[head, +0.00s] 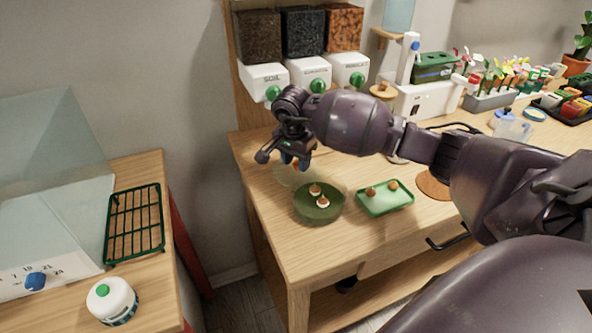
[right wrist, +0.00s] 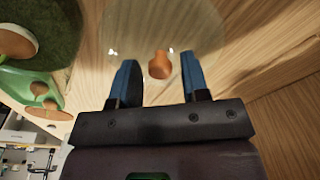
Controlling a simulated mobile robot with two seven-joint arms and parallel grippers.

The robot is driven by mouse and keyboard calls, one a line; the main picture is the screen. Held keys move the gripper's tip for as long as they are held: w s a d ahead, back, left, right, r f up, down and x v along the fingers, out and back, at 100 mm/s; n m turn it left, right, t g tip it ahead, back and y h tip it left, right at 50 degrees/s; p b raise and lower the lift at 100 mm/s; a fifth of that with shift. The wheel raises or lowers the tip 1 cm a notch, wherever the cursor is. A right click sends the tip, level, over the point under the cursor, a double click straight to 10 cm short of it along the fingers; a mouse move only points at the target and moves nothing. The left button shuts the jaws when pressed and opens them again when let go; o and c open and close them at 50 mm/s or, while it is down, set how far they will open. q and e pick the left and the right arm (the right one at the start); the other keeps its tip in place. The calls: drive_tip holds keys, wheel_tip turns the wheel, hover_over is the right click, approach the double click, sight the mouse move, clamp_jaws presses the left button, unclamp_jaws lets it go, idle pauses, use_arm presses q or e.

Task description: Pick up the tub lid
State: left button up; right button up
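A clear round lid (right wrist: 185,22) with a small orange-brown knob (right wrist: 160,65) lies on the wooden bench in the right wrist view. In the head view its faint clear disc (head: 290,178) shows just left of the green round dish, partly hidden by my gripper. My right gripper (right wrist: 158,75) is open, with its blue fingertips apart on either side of the knob and a gap to each. In the head view my right gripper (head: 296,163) points down over the lid. My left gripper is not in view.
A green round dish (head: 318,215) and a green tray (head: 385,207), both holding small brown bulb-like things, stand close to the lid. Dispensers (head: 310,74) are at the back wall. A side table at left holds a white jar (head: 112,300) and green rack (head: 133,222).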

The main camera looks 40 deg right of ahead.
drive_tip(key=c, duration=0.7)
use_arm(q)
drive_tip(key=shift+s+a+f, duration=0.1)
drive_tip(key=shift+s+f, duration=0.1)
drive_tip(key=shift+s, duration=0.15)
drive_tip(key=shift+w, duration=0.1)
